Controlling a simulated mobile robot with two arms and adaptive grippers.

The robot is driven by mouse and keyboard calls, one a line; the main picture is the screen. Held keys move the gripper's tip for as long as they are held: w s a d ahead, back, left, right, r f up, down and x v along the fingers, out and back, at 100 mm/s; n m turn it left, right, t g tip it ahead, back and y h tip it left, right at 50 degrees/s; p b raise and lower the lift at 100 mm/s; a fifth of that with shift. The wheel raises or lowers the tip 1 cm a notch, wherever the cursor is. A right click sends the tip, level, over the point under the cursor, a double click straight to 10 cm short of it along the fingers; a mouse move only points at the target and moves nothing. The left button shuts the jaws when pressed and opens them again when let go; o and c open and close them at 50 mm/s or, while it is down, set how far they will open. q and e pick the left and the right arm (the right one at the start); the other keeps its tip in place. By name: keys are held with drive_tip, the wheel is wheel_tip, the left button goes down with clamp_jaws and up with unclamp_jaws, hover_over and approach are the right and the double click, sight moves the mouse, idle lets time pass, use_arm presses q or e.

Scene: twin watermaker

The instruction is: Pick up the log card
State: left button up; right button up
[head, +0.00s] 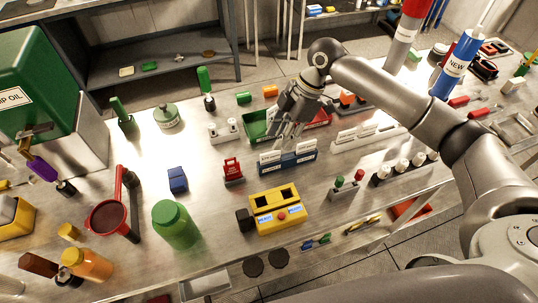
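A dark blue holder (301,165) stands near the middle of the bench, with upright white cards (271,157) in it. Their print is too small to read, so I cannot tell which is the log card. My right gripper (289,139) points down just behind and above this holder. Its fingertips are close to the cards, and I cannot tell whether they touch one or how far apart they are. My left gripper is not in view.
A red tag-like block (232,171) stands left of the holder and a yellow box (278,212) in front. A green tray (257,125) lies behind, a white rack (367,137) to the right. A green jar (175,224) and red funnel (108,218) stand at front left.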

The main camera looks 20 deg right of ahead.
sight(271, 152)
drive_tip(key=shift+x, duration=1.2)
drive_tip(key=p+x, duration=0.2)
drive_tip(key=x, duration=0.2)
drive_tip(key=shift+a+f, duration=0.25)
drive_tip(key=shift+f, duration=0.25)
drive_tip(key=shift+c, duration=0.2)
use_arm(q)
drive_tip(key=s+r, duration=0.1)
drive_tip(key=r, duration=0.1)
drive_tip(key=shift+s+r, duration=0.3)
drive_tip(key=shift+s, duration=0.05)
use_arm(e)
clamp_jaws()
